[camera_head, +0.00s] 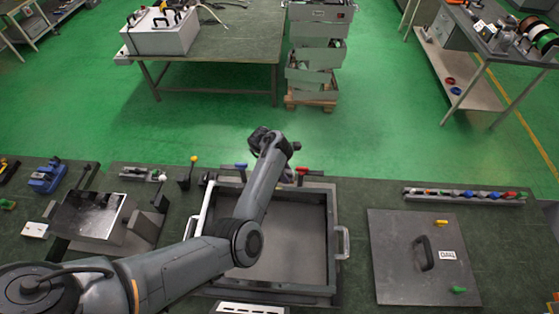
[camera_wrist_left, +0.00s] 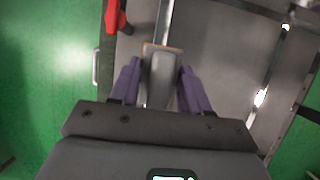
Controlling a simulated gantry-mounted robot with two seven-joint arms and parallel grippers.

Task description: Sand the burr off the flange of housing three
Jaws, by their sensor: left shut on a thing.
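My left arm reaches from the lower left across an open grey metal housing (camera_head: 334,262) with side handles. I cannot read a number on it. My left gripper (camera_head: 284,170) is at the housing's far rim, partly hidden behind my own wrist. In the left wrist view my left gripper (camera_wrist_left: 160,88) has its purple fingers shut on a grey block with a tan edge (camera_wrist_left: 161,62), perhaps a sanding tool. The block is over or near the housing rim; contact cannot be told. No burr can be made out. My right gripper is not in view.
A red-handled clamp (camera_head: 302,169) and a blue-handled one (camera_head: 240,166) are at the far rim. A flat lid with a handle (camera_head: 390,270) lies at right. A rail of coloured parts (camera_head: 464,195) is behind it. A metal fixture (camera_head: 92,218) stands at left.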

